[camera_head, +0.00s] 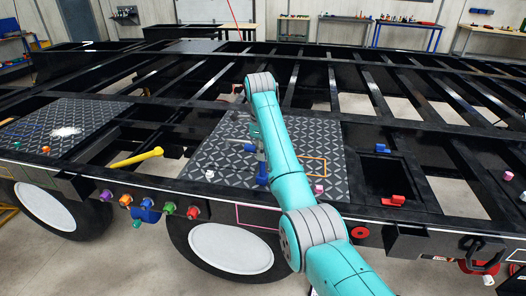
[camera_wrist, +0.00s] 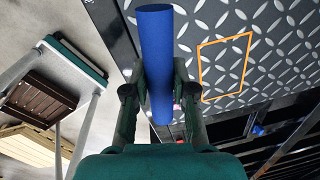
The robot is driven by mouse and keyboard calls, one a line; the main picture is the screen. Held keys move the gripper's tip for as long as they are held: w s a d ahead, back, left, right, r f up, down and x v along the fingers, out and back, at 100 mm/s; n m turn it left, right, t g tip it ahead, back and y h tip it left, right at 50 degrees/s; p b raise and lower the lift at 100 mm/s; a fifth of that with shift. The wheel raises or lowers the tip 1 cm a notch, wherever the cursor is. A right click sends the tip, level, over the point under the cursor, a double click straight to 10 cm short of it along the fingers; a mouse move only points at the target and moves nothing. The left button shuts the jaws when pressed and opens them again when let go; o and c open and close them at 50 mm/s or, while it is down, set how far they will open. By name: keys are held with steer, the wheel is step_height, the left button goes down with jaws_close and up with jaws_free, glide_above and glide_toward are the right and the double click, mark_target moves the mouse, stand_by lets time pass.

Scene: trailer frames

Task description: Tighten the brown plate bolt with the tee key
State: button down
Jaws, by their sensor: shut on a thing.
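My gripper (camera_wrist: 157,100) is shut on a blue round bar, the visible part of the tee key (camera_wrist: 157,60). The bar sticks out past the fingertips in the wrist view. In the head view the blue part (camera_head: 262,178) shows beside my teal arm, over the diamond-pattern plate (camera_head: 225,160). I cannot tell whether the key touches the plate. My arm hides part of this area. I cannot make out a brown bolt in either view. A white bolt (camera_head: 209,174) stands at the plate's left front and a pink one (camera_head: 318,189) at its right front.
A yellow bar tool (camera_head: 136,158) lies left of the plate. Several coloured knobs (camera_head: 168,207) line the frame's front edge. An orange outlined rectangle (camera_wrist: 201,72) marks the plate. Black frame beams with open gaps lie behind. A red piece (camera_head: 393,200) sits at right.

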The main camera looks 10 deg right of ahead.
steer(key=shift+r, duration=0.25)
steer(key=shift+w+r, duration=0.15)
steer(key=shift+r, duration=2.2)
steer(key=shift+s+f, duration=0.1)
steer(key=shift+s, duration=0.1)
